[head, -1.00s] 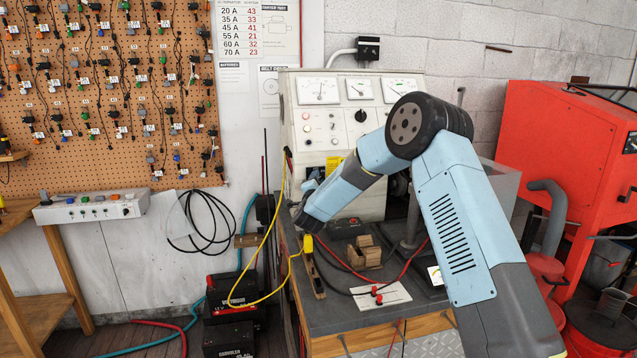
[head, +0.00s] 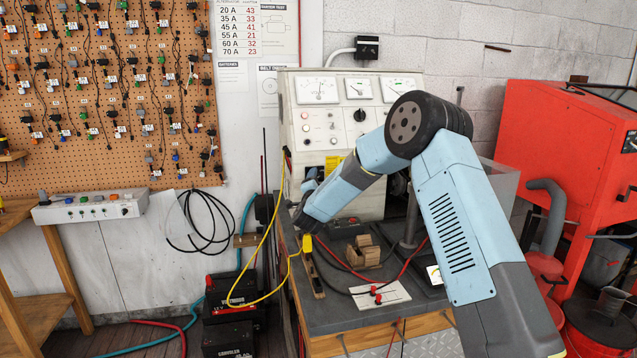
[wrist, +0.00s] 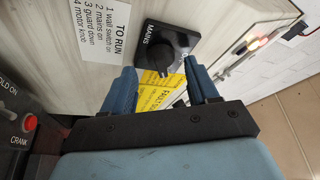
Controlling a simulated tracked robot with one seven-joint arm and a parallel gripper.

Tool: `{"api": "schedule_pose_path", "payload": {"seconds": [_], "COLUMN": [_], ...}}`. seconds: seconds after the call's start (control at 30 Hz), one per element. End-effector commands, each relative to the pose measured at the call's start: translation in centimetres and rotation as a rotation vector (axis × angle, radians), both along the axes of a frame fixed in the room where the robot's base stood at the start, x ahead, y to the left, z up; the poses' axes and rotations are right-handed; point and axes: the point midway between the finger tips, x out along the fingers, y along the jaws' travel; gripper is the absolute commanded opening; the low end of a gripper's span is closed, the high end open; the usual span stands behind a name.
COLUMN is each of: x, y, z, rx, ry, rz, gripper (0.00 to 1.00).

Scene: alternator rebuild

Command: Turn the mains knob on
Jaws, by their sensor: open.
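The mains knob (wrist: 160,56) is a black rotary knob on a black square plate marked MAINS, on the pale panel of the test bench. It shows in the wrist view, just beyond my gripper (wrist: 160,68). My two blue fingers are apart, one on each side of the knob's line, with a gap between them. I cannot tell whether either finger touches the knob. In the head view my gripper (head: 306,208) is low at the bench's left front, and I cannot make out the mains knob there.
A yellow label (wrist: 162,88) lies below the knob, and a TO RUN list (wrist: 100,38) is beside it. A red button (wrist: 29,123) marked CRANK is at lower left. In the head view, the bench top (head: 350,317) holds a wooden block (head: 362,254) and red and black leads.

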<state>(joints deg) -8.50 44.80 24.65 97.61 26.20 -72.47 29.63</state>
Motion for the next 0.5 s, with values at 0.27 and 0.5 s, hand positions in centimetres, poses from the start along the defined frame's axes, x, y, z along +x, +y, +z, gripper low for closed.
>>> {"api": "schedule_pose_path", "payload": {"seconds": [0.27, 0.5], "x": [-4.2, -8.9], "y": [0.4, 0.7], "z": [-0.8, -1.8], "rx": [-0.002, -0.001], "ry": [0.002, 0.001], "rz": [0.003, 0.002], "gripper": [0.59, 0.59]}}
